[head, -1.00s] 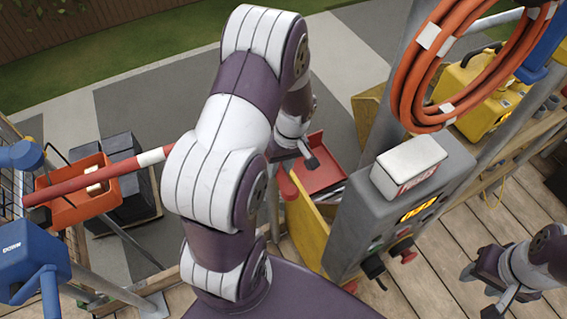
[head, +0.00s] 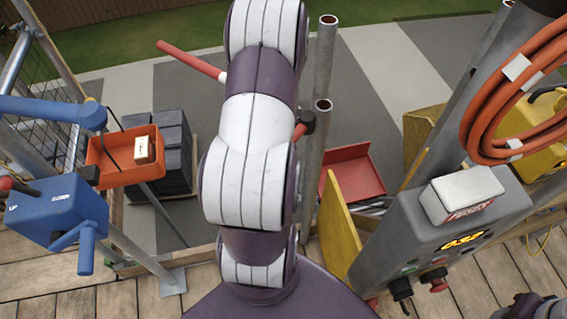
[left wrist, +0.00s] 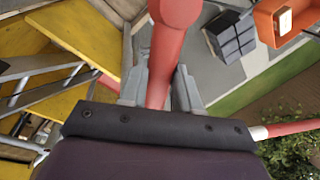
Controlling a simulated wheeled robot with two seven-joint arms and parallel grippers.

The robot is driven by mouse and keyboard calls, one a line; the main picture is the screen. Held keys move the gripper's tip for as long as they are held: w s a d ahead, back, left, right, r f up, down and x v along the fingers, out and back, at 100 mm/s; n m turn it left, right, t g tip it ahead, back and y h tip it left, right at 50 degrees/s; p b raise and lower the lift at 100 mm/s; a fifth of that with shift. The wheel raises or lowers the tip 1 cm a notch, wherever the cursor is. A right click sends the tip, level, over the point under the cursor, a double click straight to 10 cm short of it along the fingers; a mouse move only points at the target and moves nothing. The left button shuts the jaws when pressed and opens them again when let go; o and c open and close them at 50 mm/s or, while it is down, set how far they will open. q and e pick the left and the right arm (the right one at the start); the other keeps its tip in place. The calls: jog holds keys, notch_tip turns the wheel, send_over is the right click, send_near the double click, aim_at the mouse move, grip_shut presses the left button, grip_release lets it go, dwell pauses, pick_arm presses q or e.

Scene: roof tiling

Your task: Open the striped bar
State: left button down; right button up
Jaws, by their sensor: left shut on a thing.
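The striped red and white bar (head: 190,62) shows in the head view left of my left arm, angled outward over the grey paving. My arm hides its middle. In the left wrist view, my left gripper (left wrist: 160,90) is shut on a red part of the bar (left wrist: 165,55). A white and red stretch of it (left wrist: 290,128) shows at the right. My left gripper is hidden in the head view.
A blue winch box (head: 60,215) and orange bin (head: 120,180) stand at the left. A yellow panel (head: 340,225), red tray (head: 352,175) and grey control box (head: 440,235) stand at the right. The paving beyond the posts is clear.

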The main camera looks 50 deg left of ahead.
pick_arm(q)
jog(key=shift+s+a+r+m+p, duration=0.1)
jog(key=shift+a+m+p, duration=0.3)
jog(key=shift+a+m, duration=0.85)
jog(key=shift+a+n, duration=0.3)
jog(key=shift+n, duration=0.05)
jog(key=c, duration=0.8)
grip_release()
jog(key=shift+d, duration=0.1)
notch_tip(320, 180, up, 12)
jog(key=d+p, duration=0.2)
jog(key=shift+d+r+p, duration=0.25)
jog(key=shift+p, duration=0.05)
